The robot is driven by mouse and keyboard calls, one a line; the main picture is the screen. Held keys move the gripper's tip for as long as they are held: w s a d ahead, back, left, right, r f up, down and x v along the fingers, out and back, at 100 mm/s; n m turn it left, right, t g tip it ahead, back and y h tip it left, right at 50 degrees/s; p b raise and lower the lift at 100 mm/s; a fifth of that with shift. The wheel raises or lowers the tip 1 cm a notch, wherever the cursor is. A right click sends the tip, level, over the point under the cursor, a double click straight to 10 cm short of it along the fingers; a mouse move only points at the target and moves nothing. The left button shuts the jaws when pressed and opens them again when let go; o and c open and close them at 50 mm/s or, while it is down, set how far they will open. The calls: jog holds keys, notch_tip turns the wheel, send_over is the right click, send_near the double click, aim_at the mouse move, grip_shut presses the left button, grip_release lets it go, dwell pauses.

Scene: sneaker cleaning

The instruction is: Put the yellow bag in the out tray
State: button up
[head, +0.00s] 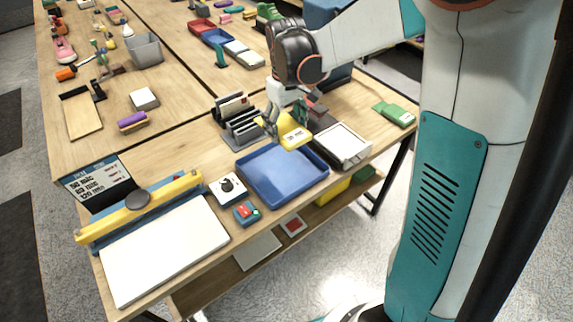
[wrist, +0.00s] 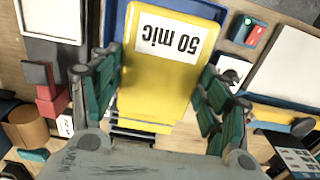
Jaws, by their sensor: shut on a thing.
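The yellow bag (head: 295,133), with a white label reading "50 mic", is in my gripper (head: 280,122). In the wrist view the yellow bag (wrist: 158,85) fills the space between the teal fingers of my gripper (wrist: 160,68), which press on its two sides. In the head view it hangs over the back edge of an empty blue tray (head: 283,178), seemingly above the table. I see no label that tells whether this blue tray is the out tray.
A dark file rack (head: 240,128) stands left of my gripper.

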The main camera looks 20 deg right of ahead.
aim_at(286, 175)
notch_tip(286, 175, down, 18)
jog(key=b, duration=0.5)
jog(key=shift+f, duration=0.15)
jog(key=o, duration=1.2)
notch_tip(286, 175, up, 12)
jog(key=p, duration=0.4)
jog(key=s+r+m+t, duration=0.2)
jog(key=s+r+t, duration=0.1)
jog(key=s+r, duration=0.7)
jog(key=shift+s+a+r+m+t, duration=0.2)
jog(key=shift+s+r+t, duration=0.5)
jog(key=shift+s, duration=1.15)
jog(key=shift+s+r+m+t, duration=0.35)
jog(key=shift+s+r+t, duration=0.4)
jog(key=shift+s, duration=1.1)
jog(key=shift+s+a+r+m+t, duration=0.2)
jog(key=shift+s+r+t, duration=0.5)
jog(key=shift+s, duration=1.15)
